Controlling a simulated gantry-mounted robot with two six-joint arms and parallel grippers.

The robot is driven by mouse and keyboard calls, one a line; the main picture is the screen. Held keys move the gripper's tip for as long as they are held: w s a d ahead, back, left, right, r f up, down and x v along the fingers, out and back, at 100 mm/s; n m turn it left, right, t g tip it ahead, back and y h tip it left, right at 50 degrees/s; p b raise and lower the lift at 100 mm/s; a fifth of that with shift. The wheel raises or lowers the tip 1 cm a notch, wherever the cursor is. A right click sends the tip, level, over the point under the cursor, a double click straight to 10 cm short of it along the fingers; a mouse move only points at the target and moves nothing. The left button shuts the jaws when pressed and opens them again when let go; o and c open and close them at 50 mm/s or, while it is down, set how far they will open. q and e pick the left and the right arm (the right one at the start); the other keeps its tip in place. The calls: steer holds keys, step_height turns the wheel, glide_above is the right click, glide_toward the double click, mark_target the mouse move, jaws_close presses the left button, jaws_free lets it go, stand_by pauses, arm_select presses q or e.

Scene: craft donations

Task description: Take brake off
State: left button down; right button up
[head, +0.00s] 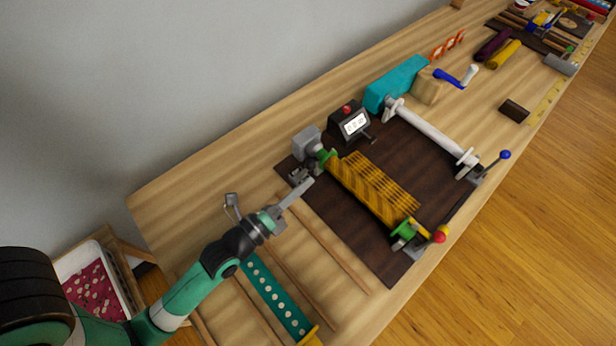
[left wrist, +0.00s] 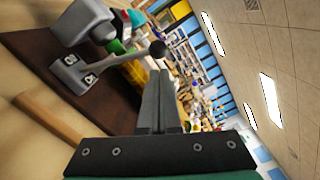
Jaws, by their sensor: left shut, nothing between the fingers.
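My left gripper (head: 311,181) is shut and empty above the near-left edge of a dark brown board (head: 375,262). In the left wrist view its fingers (left wrist: 158,76) are together. A grey lever with a black ball knob (left wrist: 157,49) shows just past the fingertips; I cannot tell if they touch. The lever rises from a grey bracket (left wrist: 80,75) beside a green part. On the board, a yellow wound roller (head: 375,188) lies between green end pieces. A red ball knob (head: 439,237) is at its front end, and a blue ball-ended lever (head: 505,155) is by the white roller (head: 430,130). Which is the brake is not clear.
A black counter box (head: 350,122) with a lit display stands behind the yellow roller. A teal block (head: 396,82) is at the back. A teal strip with pale dots (head: 275,298) and wooden slats lie left of the board. Tools crowd the far right end.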

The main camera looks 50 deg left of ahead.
arm_select(q)
steer(key=shift+w+a, duration=0.1)
steer(key=shift+w, duration=0.75)
arm_select(e)
steer(key=shift+f, duration=0.1)
